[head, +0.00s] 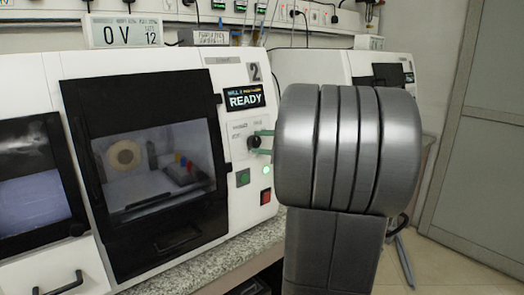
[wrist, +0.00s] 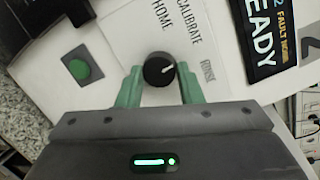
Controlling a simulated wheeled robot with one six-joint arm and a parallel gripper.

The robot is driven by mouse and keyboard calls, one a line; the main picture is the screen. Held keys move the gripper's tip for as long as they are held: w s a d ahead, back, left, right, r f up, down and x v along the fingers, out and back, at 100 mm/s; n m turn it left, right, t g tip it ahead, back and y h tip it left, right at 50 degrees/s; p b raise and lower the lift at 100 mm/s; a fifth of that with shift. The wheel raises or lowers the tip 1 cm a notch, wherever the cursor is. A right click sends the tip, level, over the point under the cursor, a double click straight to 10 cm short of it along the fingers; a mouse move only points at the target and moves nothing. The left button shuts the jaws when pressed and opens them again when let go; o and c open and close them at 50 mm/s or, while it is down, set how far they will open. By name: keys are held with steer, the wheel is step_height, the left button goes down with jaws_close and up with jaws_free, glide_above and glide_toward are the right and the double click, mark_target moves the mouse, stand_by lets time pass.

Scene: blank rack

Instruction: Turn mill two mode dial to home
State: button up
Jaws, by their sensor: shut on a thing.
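Mill two (head: 235,75) is the white machine with the large "2" and a screen reading "READY". Its black round mode dial (head: 254,141) is on the panel below the screen. The head view shows the green fingertips (head: 262,143) at the dial, with my arm hiding the rest.
A green button (head: 243,177) and a red button (head: 265,196) sit below the dial. The green button (wrist: 79,69) is left of my fingers in the wrist view. A black-framed door window (head: 150,165) is left of the panel. Another white machine (head: 330,66) stands behind right.

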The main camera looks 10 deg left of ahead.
steer(key=n+h+b, duration=0.1)
steer(key=n+b, duration=0.2)
steer(key=n, duration=0.2)
steer(key=shift+s+f+b, duration=0.1)
steer(key=shift+b, duration=0.2)
steer(key=n+h+b, duration=0.1)
steer(key=n+b, duration=0.2)
steer(key=n, duration=0.1)
steer(key=shift+a+n, duration=0.1)
steer(key=shift+n, duration=0.2)
steer(key=shift+r, duration=0.2)
steer(key=o, duration=1)
steer(key=p+v, duration=0.1)
steer(key=v, duration=1.3)
steer(key=shift+s+a+f, duration=0.1)
steer(key=shift+s, duration=0.05)
